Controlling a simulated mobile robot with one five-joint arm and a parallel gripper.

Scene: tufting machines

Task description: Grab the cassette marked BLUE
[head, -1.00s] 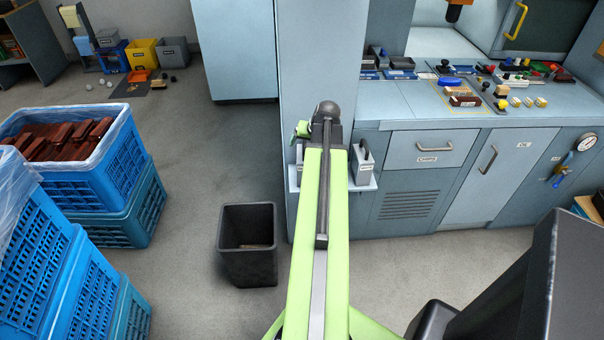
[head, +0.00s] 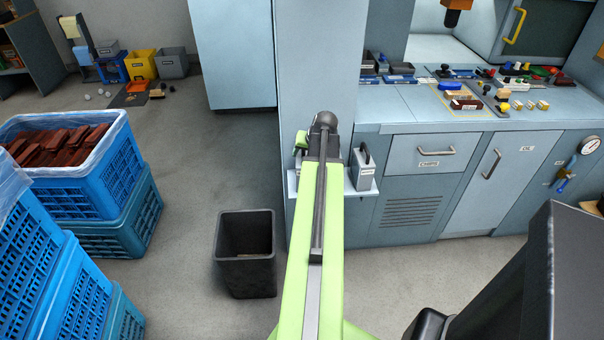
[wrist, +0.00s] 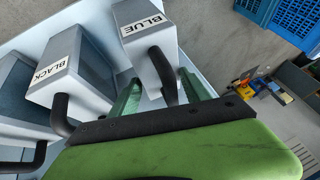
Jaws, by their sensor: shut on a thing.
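The grey cassette marked BLUE (wrist: 143,42) is at the top of the wrist view, its label facing up toward the camera. My gripper (wrist: 162,82) has its green fingers on either side of its dark curved handle (wrist: 162,72) and is shut on it. The pictures do not clearly show whether the cassette touches the shelf. A cassette marked BLACK (wrist: 72,75) stands beside it, apart from my fingers. In the head view my arm hides most of my gripper (head: 302,142) and the cassettes there.
Another cassette (head: 363,172) stands on the small shelf (head: 358,190) right of my arm. A black bin (head: 246,252) is on the floor below left. Blue crates (head: 95,180) stand at the left. A cabinet with a cluttered worktop (head: 400,98) is at the right.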

